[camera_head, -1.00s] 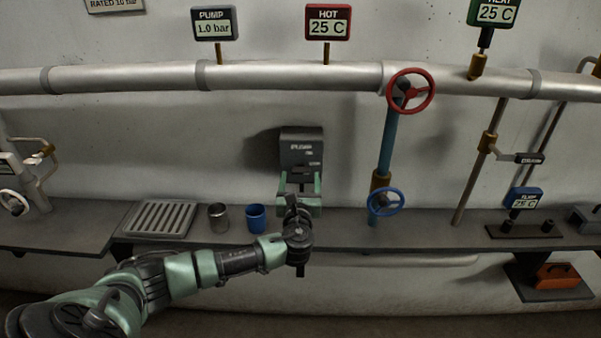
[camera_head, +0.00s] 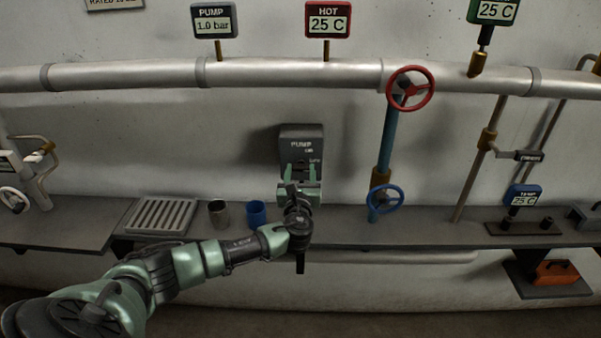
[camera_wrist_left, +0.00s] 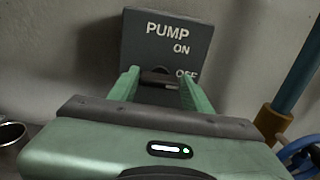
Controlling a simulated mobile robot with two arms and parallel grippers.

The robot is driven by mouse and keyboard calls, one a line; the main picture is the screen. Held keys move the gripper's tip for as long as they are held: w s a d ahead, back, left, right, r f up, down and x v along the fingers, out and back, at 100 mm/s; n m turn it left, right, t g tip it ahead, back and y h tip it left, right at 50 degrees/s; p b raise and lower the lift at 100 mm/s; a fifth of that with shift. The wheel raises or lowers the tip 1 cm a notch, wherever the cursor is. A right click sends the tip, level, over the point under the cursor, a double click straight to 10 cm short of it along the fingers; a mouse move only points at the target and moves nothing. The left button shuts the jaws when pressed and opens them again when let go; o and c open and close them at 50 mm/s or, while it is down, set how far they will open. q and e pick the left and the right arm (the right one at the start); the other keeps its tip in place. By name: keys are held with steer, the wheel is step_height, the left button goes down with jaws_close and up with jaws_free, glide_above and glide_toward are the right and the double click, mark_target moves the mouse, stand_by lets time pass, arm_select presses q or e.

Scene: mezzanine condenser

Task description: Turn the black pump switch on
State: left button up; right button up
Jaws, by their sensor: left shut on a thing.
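The black pump switch is a dark box (camera_head: 301,137) on the wall behind the bench, lettered PUMP. In the left wrist view its face (camera_wrist_left: 168,30) reads PUMP and ON, with OFF lower on the right. A dark switch lever (camera_wrist_left: 158,79) shows between my fingers, near the OFF level; its lower part is hidden. My left gripper (camera_head: 300,180) is in front of the box's lower half and shut on the lever. It also shows in the left wrist view (camera_wrist_left: 160,80). My right gripper is not in view.
A grated tray (camera_head: 160,216), a metal cup (camera_head: 218,214) and a blue cup (camera_head: 256,214) stand on the bench left of the switch. A blue pipe (camera_head: 387,140) with a red wheel (camera_head: 410,88) and a blue wheel (camera_head: 385,198) rises to the right. The pump gauge (camera_head: 213,20) reads 1.0 bar.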

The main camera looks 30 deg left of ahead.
arm_select(q)
steer(key=shift+f, duration=0.1)
steer(key=n+b, duration=0.2)
steer(key=n, duration=0.2)
steer(key=shift+a+f+b, duration=0.1)
steer(key=shift+f+b, duration=0.05)
steer(key=shift+b, duration=0.15)
steer(key=n+b, duration=0.1)
steer(key=n, duration=0.1)
steer(key=shift+n+b, duration=0.3)
steer(key=shift+b, duration=0.1)
steer(key=n+b, duration=0.2)
steer(key=n, duration=0.1)
steer(key=shift+s, duration=0.1)
steer(key=shift+a+n+b, duration=0.1)
steer(key=shift+n+b, duration=0.3)
steer(key=shift+n, duration=0.8)
steer(key=o, duration=1.4)
steer(key=shift+c, duration=0.2)
